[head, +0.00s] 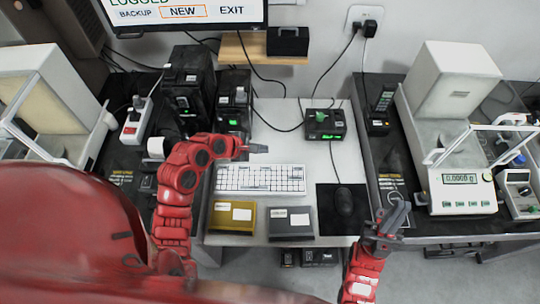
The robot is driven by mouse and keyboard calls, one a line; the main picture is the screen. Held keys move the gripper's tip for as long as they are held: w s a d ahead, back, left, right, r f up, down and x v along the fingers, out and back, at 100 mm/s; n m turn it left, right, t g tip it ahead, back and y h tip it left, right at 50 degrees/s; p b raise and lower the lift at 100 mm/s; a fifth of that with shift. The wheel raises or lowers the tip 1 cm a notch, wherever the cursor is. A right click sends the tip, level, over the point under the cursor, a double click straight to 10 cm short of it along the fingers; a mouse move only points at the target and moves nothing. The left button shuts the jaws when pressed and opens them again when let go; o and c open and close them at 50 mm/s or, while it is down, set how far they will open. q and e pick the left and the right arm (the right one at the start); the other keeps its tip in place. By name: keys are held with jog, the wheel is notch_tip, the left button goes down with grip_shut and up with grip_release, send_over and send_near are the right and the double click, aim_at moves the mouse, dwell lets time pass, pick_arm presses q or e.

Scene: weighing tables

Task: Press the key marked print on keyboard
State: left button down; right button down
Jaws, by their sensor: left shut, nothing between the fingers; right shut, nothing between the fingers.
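The white keyboard (262,182) lies on the white middle table. Its key markings are too small to read, so I cannot tell which key is marked print. My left gripper (259,148) is shut and empty, pointing right just beyond the keyboard's far edge in the picture. It appears raised above the table; its exact height is unclear. My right gripper (398,213) is shut and empty, at the right of the table's front edge, beyond the mouse and away from the keyboard.
A screen (185,14) shows BACKUP, NEW in an orange frame, and EXIT. A gold box (226,217) and a grey box (289,222) lie in front of the keyboard. A mouse (343,201) rests on a black mat. A scale (462,190) stands at right.

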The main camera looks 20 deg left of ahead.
pick_arm(q)
jog(key=b, duration=0.7)
send_over(262, 169)
notch_tip(262, 169, down, 7)
jog(key=shift+r, duration=0.15)
jog(key=shift+d+f, duration=0.1)
jog(key=shift+f, duration=0.8)
dwell(1.3)
jog(key=shift+f, duration=0.4)
